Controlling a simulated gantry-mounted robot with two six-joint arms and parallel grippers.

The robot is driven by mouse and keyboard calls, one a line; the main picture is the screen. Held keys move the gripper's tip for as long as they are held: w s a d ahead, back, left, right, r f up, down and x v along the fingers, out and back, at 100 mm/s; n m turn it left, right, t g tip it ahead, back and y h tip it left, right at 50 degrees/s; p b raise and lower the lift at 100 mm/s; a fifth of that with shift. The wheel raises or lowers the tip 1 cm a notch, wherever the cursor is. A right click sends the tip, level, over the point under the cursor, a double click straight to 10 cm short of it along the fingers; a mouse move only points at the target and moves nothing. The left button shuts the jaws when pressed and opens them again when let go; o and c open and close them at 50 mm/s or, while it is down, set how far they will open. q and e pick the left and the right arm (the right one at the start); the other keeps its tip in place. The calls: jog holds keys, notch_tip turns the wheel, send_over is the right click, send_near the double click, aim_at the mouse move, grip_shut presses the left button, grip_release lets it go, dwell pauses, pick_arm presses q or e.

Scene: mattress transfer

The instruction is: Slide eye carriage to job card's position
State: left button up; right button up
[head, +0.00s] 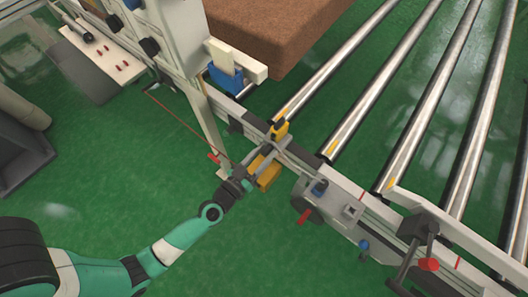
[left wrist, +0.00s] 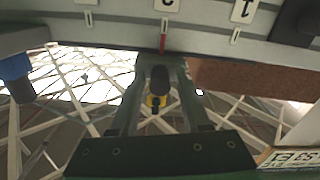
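In the head view, a yellow part with a black top (head: 280,130) sits on the rail beside the rollers; I take it for the eye carriage. A yellow block (head: 266,174) hangs just below it. My left gripper (head: 259,158) is at these yellow parts. In the left wrist view its two fingers (left wrist: 160,72) stand apart, with a black and yellow knob (left wrist: 158,88) showing between them. Whether they press on anything is unclear. My right gripper is out of view.
The rail carries a numbered scale (left wrist: 195,14) with a red pointer (left wrist: 163,43). A brown mattress (head: 270,32) lies at the back. A grey bracket with knobs (head: 330,205) and a red-knobbed lever (head: 428,262) stand to the right along the rail.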

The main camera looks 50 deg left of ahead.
pick_arm(q)
grip_shut()
dwell(1.2)
